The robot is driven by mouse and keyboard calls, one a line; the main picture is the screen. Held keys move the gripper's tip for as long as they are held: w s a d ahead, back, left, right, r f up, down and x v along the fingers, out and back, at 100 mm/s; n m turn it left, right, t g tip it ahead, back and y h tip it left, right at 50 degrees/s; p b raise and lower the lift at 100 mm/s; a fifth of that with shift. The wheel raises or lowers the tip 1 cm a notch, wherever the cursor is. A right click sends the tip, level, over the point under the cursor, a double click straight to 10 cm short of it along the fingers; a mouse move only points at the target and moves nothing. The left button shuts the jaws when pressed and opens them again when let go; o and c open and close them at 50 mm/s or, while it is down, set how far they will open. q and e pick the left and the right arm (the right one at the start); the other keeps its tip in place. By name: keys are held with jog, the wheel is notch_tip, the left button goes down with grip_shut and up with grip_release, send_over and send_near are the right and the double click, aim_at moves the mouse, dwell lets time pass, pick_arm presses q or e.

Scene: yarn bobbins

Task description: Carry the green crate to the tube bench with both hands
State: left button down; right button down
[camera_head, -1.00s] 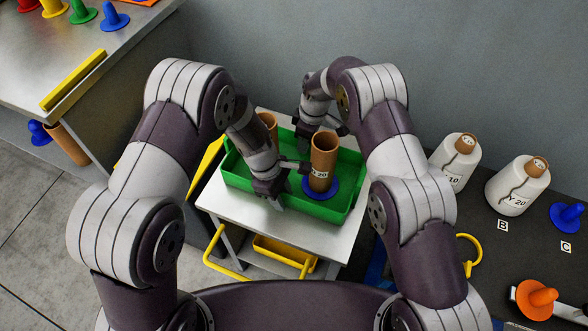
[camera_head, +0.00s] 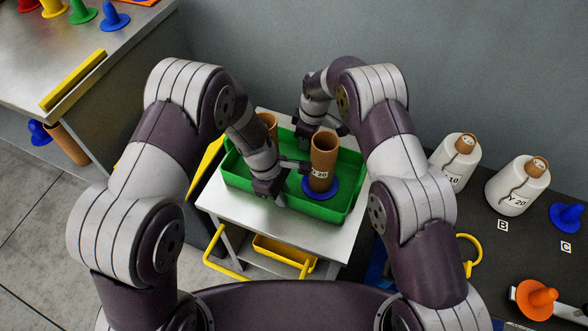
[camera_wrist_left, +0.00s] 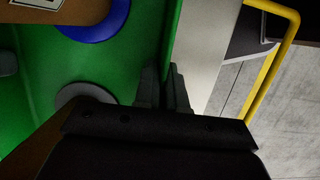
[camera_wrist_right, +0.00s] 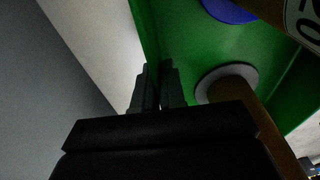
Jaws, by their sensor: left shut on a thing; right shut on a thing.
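The green crate (camera_head: 345,198) stands on a small white-topped cart in the head view. Its near wall (camera_wrist_left: 172,30) shows in the left wrist view, and its far wall (camera_wrist_right: 147,30) in the right wrist view. My left gripper (camera_head: 281,201) is shut on the near wall, its fingers (camera_wrist_left: 163,88) on either side of it. My right gripper (camera_wrist_right: 158,85) is shut on the far wall; its fingertips are largely hidden in the head view. A brown tube (camera_head: 324,152) stands on a blue disc in the crate. Another brown tube (camera_head: 268,121) is partly hidden behind my left arm.
The cart top (camera_head: 334,240) has a bare strip around the crate. A yellow bin (camera_head: 284,252) sits below. A dark table at right holds yarn bobbins (camera_head: 518,186) and blue and orange cones. A grey bench (camera_head: 30,88) with coloured cones stands at upper left.

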pick_arm(q)
jog(key=shift+r, duration=0.1)
pick_arm(e)
jog(key=shift+w+r, duration=0.1)
jog(key=shift+r, duration=0.05)
dwell(0.7)
